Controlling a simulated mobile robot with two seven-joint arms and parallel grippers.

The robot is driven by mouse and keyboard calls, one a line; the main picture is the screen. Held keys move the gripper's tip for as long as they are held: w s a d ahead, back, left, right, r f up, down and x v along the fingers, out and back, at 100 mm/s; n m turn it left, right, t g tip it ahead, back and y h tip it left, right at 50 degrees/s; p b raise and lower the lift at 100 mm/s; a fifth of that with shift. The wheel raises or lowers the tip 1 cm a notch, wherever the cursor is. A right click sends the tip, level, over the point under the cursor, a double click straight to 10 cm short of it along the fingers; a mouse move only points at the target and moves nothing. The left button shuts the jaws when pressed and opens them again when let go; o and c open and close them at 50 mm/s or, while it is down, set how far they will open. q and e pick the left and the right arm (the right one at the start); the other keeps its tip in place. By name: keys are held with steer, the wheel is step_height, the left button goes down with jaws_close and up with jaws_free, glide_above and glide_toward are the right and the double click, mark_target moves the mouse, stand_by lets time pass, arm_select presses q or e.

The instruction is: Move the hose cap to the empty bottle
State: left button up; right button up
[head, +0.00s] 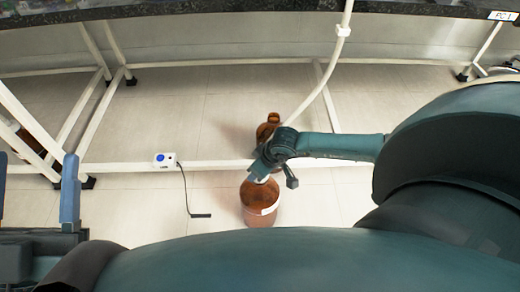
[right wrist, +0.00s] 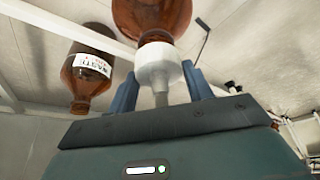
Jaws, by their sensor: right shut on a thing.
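The near brown bottle (head: 260,203) stands upright on the floor in front of the white bar, with a pale label. The far brown bottle (head: 267,130) stands behind the bar, its neck bare; it also shows in the right wrist view with a "WASTE" label (right wrist: 90,64). My right gripper (head: 264,170) is above the near bottle. In the right wrist view its fingers (right wrist: 160,90) are shut on the white hose cap (right wrist: 157,66), which is at the near bottle's neck; I cannot tell if it is seated. My left gripper (head: 36,185) is open and empty at the left.
A white hose (head: 328,98) hangs from the bench (head: 250,5) and curves down toward my right gripper. The white frame bar (head: 130,167) runs between the bottles.

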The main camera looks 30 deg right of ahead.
steer(key=shift+f+b, duration=0.3)
steer(key=shift+b, duration=0.05)
stand_by(0.3)
steer(key=shift+f, duration=0.25)
steer(key=shift+f+b, duration=0.65)
steer(key=shift+b, duration=0.3)
stand_by(0.3)
steer(key=o, duration=1)
steer(key=shift+o, duration=0.2)
